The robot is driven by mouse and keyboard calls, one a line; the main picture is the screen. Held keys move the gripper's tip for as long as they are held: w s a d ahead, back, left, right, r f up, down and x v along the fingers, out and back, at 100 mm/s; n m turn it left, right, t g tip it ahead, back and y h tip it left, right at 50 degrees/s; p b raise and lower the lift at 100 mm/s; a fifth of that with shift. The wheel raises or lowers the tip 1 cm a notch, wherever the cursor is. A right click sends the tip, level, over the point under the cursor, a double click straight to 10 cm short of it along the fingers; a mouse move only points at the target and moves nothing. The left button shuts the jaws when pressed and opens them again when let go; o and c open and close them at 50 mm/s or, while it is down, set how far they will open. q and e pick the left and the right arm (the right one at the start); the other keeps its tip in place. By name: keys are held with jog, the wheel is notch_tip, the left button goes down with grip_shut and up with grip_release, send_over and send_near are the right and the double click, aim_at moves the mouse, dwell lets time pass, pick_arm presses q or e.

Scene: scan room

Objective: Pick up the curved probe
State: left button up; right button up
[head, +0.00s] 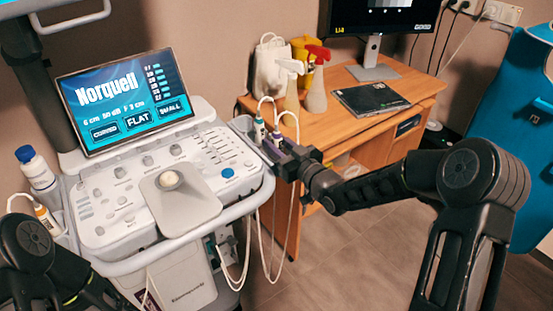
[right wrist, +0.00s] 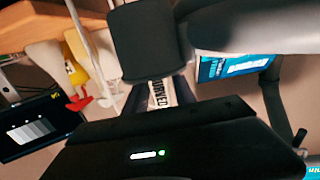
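The ultrasound machine (head: 150,190) stands at the left, and its screen (head: 125,100) shows CURVED, FLAT and SMALL labels. Two white corded probes stand at its right side, one with a green band (head: 259,130) and one with a purple band (head: 277,139). Another probe with an orange band (head: 44,216) is at its left side. My right gripper (head: 275,152) is at the right-side probes, its fingers by the purple-banded one. In the right wrist view a white lettered label (right wrist: 161,92), which seems to read CURVED, shows between the fingers. Their closure is unclear. My left gripper is out of view.
A wooden desk (head: 415,88) behind holds spray bottles (head: 316,92), a dark folder (head: 370,98) and a monitor (head: 385,18). Probe cords hang beside the machine. A blue-topped bottle (head: 34,168) stands at its left. Floor is free in front.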

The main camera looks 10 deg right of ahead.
grip_shut()
dwell(1.0)
